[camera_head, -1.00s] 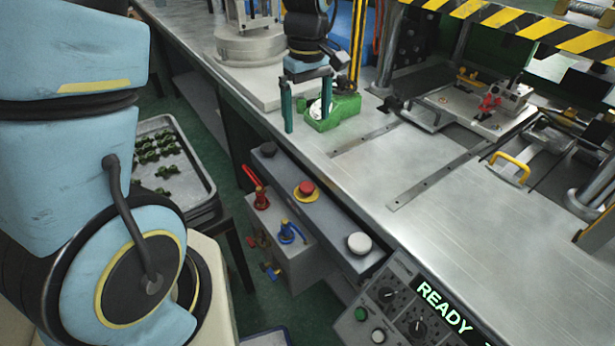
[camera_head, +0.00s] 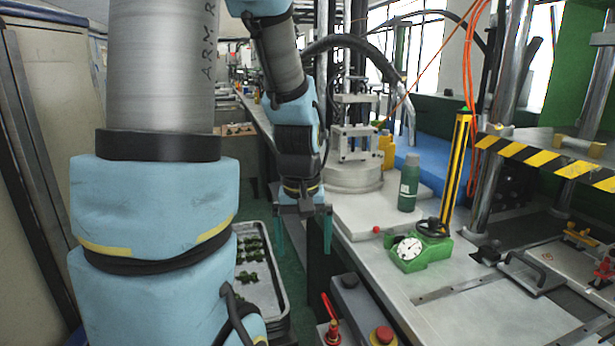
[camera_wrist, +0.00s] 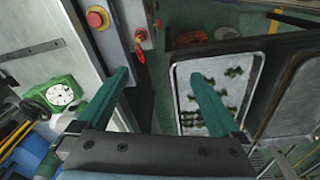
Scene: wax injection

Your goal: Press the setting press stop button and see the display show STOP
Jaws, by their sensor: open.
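A red mushroom button (camera_head: 382,336) on a yellow collar sits on the grey control box along the press table's front edge, at the bottom of the head view. It also shows at the top of the wrist view (camera_wrist: 97,17). No label on it is readable. My gripper (camera_head: 303,235) is open and empty, with green fingers pointing down, left of the table edge and apart from the button. In the wrist view my gripper (camera_wrist: 160,85) has nothing between its fingers. The display is out of view in both current frames.
A metal tray (camera_head: 284,300) with several small green parts lies below and left of my gripper. A green dial gauge (camera_head: 421,252) and a green bottle (camera_head: 409,183) stand on the table. A red-handled valve (camera_head: 332,320) is left of the button. A striped guard (camera_head: 560,160) spans the right.

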